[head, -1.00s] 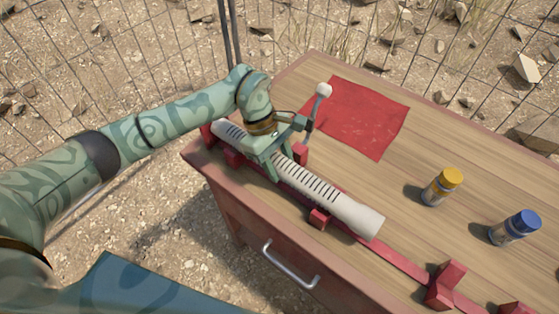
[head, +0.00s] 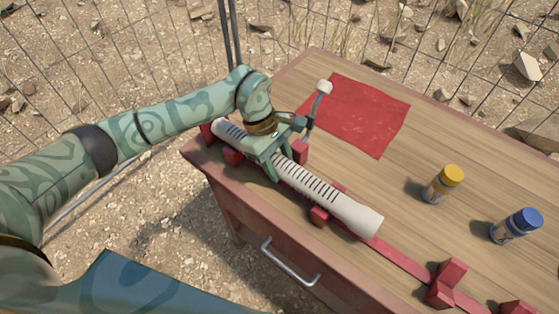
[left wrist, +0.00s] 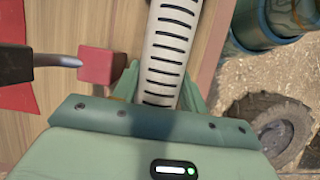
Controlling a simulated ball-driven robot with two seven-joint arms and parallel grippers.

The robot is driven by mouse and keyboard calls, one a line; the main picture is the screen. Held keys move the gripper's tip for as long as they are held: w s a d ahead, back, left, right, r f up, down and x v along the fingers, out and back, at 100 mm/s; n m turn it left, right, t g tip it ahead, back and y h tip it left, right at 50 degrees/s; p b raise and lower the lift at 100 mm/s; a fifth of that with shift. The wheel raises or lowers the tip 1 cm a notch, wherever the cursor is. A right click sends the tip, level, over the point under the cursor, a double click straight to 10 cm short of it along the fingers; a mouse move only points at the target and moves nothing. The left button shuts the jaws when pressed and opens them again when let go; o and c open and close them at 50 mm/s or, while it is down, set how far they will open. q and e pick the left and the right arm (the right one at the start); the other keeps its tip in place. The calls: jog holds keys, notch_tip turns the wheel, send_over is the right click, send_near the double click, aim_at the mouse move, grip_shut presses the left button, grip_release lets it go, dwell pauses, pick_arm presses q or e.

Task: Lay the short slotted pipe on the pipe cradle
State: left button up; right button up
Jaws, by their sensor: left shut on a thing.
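The short slotted pipe (head: 313,182) is white with dark slots and a plain wider end. In the head view it lies lengthwise along the red pipe cradle (head: 400,261), between red blocks near the table's left edge. Whether it rests fully on the cradle cannot be told. My left gripper (head: 273,163) is shut around the pipe's middle from above. In the left wrist view the pipe (left wrist: 169,45) runs up from the gripper (left wrist: 157,100), and a red cradle block (left wrist: 100,65) stands to its left. My right gripper is not in view.
On the wooden table (head: 450,130), a red cloth (head: 360,115) lies behind the pipe. A yellow-capped bottle (head: 443,185) and a blue-capped bottle (head: 515,226) stand to the right. A drawer handle (head: 290,264) juts from the front. The table's middle is clear.

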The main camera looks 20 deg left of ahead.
pick_arm(q)
jog(key=o, duration=1.3)
jog(key=p+v, duration=0.2)
jog(key=v, duration=1.4)
jog(key=shift+w+r+p, duration=0.1)
jog(key=shift+r+p, duration=0.15)
jog(key=shift+p, duration=0.1)
